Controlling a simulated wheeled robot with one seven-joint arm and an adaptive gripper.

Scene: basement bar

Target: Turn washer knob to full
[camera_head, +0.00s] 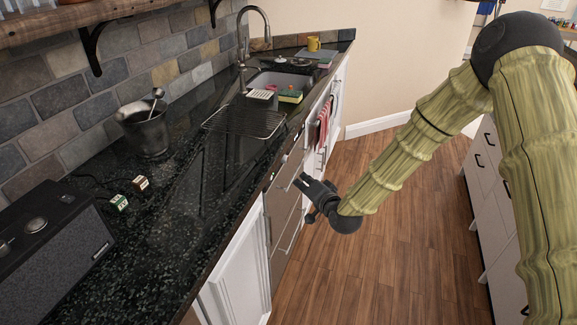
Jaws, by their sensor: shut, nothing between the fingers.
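A built-in appliance with a brownish-grey front (280,212), likely the washer, sits under the dark counter. A narrow strip with small marks and a green spot (272,176) runs along its top edge. I cannot make out a knob clearly at this size and angle. My gripper (300,182) is shut and empty. It points left toward the upper part of the appliance front, just below the counter edge, and covers part of that front. I cannot tell whether it touches the front.
A metal bucket (145,128), a black speaker (52,245), small boxes (139,184) and a wire rack (245,121) stand on the counter. A sink (283,80) lies farther back. Red towels (322,122) hang beyond the appliance. Open wooden floor (380,245) lies right of the counter.

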